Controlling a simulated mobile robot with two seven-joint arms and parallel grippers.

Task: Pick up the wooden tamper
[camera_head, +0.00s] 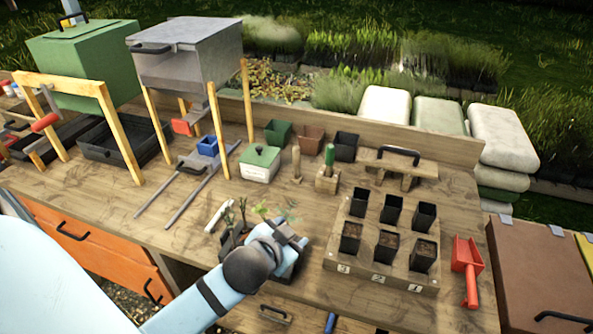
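A small upright wooden peg-like piece (296,164), which looks like the tamper, stands on the bench behind the middle, right of a white box with a green lid. Beside it is a wooden block (327,181) with a green-handled tool (329,155) upright in it. My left gripper (297,241) is in front of these, low over a black tray of seedlings (291,272), apart from the peg. Its fingers are small and partly hidden, so I cannot tell whether they are open.
A wooden holder with black pots (336,272) is at the right, with a red scoop (467,268) beside it. A black-handled wooden piece (399,168) stands behind it. The green-lidded box (260,164) and metal rails (203,188) are left. Empty pots stand at the back.

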